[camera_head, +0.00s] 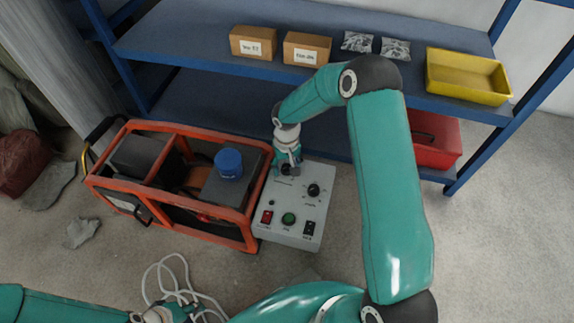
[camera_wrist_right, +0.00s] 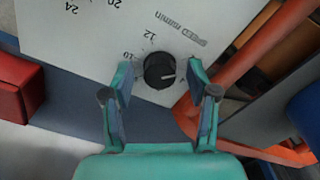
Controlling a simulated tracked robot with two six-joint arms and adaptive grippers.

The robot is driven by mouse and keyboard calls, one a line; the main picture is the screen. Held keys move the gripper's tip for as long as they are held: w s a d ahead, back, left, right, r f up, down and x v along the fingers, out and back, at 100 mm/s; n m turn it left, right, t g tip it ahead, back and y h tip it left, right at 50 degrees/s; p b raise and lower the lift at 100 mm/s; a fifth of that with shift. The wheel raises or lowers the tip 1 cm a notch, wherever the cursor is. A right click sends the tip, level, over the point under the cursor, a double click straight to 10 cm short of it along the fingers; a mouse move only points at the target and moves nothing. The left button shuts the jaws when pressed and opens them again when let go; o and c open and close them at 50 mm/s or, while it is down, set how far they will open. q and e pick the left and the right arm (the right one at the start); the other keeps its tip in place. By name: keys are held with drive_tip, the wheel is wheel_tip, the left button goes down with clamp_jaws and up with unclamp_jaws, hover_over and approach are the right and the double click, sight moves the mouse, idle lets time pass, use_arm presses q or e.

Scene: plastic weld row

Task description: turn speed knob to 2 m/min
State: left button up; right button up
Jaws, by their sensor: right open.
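The grey control panel (camera_head: 296,240) sits at the right end of an orange-framed machine. In the right wrist view, the black speed knob (camera_wrist_right: 159,71) sits on the panel under "SPEED m/min", with 10 and 12 readable beside it. Its white pointer line points toward the right finger; the number there cannot be read. My right gripper (camera_wrist_right: 161,78) is open, one finger on each side of the knob; contact cannot be told. In the head view my right gripper (camera_head: 288,166) largely covers this knob. My left gripper (camera_head: 168,313) is low at the left, partly cut off.
A second black knob (camera_head: 313,190), red switch (camera_head: 267,217), green button (camera_head: 288,219) and black switch (camera_head: 309,228) are on the panel. A blue cap (camera_head: 229,162) tops the machine (camera_head: 180,218). Blue shelving (camera_head: 190,40) stands behind. White cable (camera_head: 160,270) lies near my left gripper.

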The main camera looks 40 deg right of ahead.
sight(287, 167)
clamp_jaws()
drive_tip(key=shift+n, duration=0.3)
unclamp_jaws()
drive_tip(key=shift+r, duration=0.15)
wheel_tip(287, 167, up, 12)
idle(0.6)
drive_tip(key=shift+f, duration=0.25)
